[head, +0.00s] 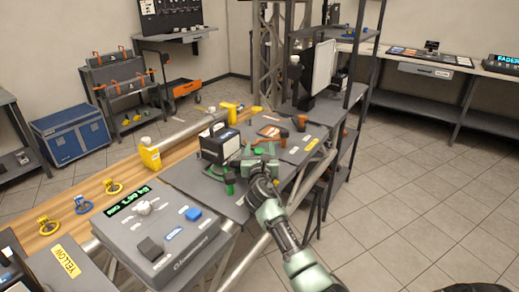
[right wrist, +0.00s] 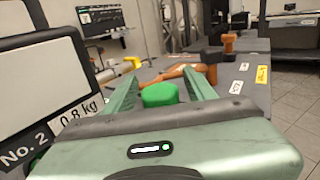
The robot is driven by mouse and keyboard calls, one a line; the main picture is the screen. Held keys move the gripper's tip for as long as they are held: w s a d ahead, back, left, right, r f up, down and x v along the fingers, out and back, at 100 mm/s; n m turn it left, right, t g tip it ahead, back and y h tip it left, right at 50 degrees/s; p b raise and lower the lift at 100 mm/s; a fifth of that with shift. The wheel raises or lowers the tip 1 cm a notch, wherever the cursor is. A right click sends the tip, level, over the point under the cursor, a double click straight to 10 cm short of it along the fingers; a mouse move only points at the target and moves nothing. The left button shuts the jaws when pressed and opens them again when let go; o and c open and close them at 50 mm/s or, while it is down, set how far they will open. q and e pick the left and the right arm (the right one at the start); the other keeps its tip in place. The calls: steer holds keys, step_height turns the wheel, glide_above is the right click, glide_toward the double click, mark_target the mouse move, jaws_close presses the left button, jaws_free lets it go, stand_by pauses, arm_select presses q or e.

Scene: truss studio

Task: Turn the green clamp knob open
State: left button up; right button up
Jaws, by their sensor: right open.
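The bright green knob (right wrist: 160,94) sits between the two pale green fingers of my right gripper (right wrist: 160,76) in the right wrist view. The fingers stand apart on either side of it, and I cannot tell whether they touch it. In the head view, my right gripper (head: 261,163) reaches over the grey table top, beside a black-and-white box (head: 218,145). Another green part (head: 229,187) stands by the front of that box. The clamp body under the knob is mostly hidden by my gripper. My left gripper is not in view.
The box labelled "No. 2" and "0.8 kg" (right wrist: 35,85) stands close on the left of my right gripper. An orange-brown tool (right wrist: 190,72) lies just beyond the knob. A grey console (head: 160,235) is to the left. Open tiled floor lies right.

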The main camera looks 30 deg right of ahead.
jaws_close()
stand_by(1.3)
